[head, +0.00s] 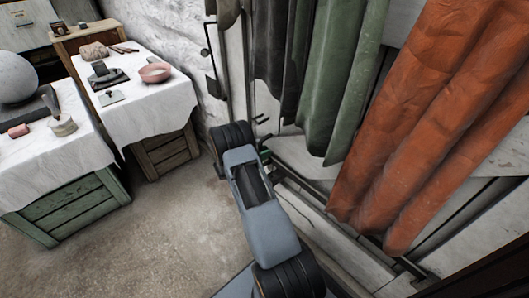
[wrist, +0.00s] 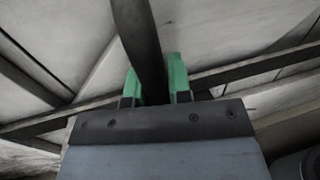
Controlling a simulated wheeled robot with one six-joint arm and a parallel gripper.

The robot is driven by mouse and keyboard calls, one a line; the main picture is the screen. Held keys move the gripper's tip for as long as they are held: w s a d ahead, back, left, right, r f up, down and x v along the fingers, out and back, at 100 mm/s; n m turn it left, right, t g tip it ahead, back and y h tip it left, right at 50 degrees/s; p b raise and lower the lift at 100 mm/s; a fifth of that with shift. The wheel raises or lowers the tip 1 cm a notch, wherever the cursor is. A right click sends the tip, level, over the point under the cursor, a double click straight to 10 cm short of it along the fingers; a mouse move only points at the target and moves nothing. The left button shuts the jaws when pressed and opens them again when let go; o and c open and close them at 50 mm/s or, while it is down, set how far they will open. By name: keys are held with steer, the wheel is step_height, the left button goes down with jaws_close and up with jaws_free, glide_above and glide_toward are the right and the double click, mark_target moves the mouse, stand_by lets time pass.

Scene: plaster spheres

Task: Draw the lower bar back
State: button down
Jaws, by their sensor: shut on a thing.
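My gripper (head: 265,155) is low beside the pale boarded wall or door, below the hanging cloths. Its green fingertips show in the wrist view (wrist: 154,82), one on each side of a dark bar (wrist: 138,38). The gripper is shut on this bar, which runs up and away from the fingers in that view. In the head view my arm and wrist cover most of the gripped part. I cannot tell for certain from the wrist view which bar of the door it is.
Grey-green cloths (head: 340,80) and an orange cloth (head: 425,110) hang close at the right. A dark handle (head: 208,55) is on the wall further back. White-covered tables (head: 150,105) with pots and tools stand at the left. The floor (head: 160,230) between is clear.

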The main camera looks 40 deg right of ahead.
steer(key=shift+w+r, duration=0.1)
steer(key=shift+w, duration=0.2)
steer(key=c, duration=1.1)
jaws_free()
steer(key=shift+w, duration=0.1)
steer(key=shift+o, duration=0.2)
steer(key=w+a+p, duration=0.2)
steer(key=a+p, duration=0.1)
steer(key=a, duration=1)
steer(key=shift+w+a, duration=0.15)
steer(key=shift+a, duration=0.2)
